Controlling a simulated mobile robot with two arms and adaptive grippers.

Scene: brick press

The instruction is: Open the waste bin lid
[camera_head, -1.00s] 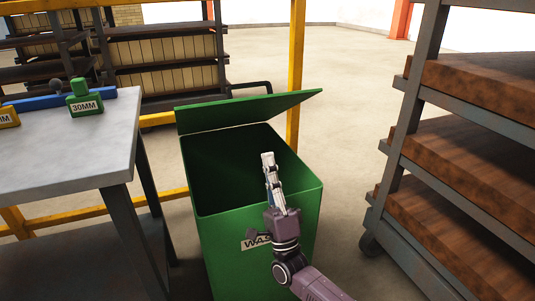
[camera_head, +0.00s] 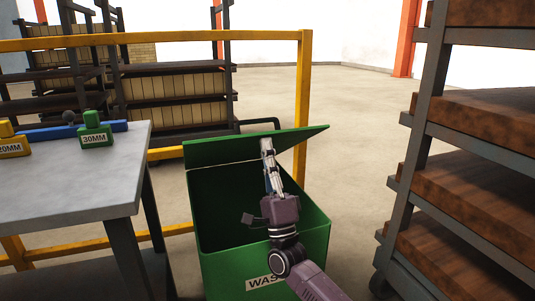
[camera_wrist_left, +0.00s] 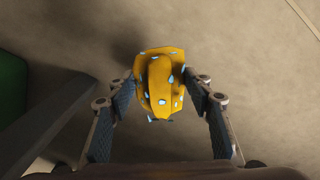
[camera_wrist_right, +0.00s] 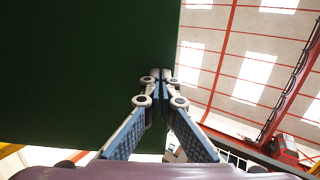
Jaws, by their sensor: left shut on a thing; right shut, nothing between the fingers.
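The green waste bin (camera_head: 222,275) stands in front of me with its top uncovered and its dark inside showing. Its green lid (camera_head: 225,149) is raised at the back, tilted. My right gripper (camera_head: 266,145) is shut and empty over the bin's mouth, its fingertips in front of the lid in the head view. In the right wrist view a dark green surface, likely the lid (camera_wrist_right: 80,70), fills the left, close to the shut fingertips (camera_wrist_right: 160,78); contact cannot be told. My left gripper (camera_wrist_left: 160,100), seen only in its wrist view, is shut on a yellow object with pale blue spots (camera_wrist_left: 160,72).
A grey table (camera_head: 75,185) with a green 30MM block (camera_head: 95,132) and a yellow block (camera_head: 12,145) stands left of the bin. A rack of brown boards (camera_head: 470,180) stands at right. A yellow rail (camera_head: 303,95) runs behind the bin.

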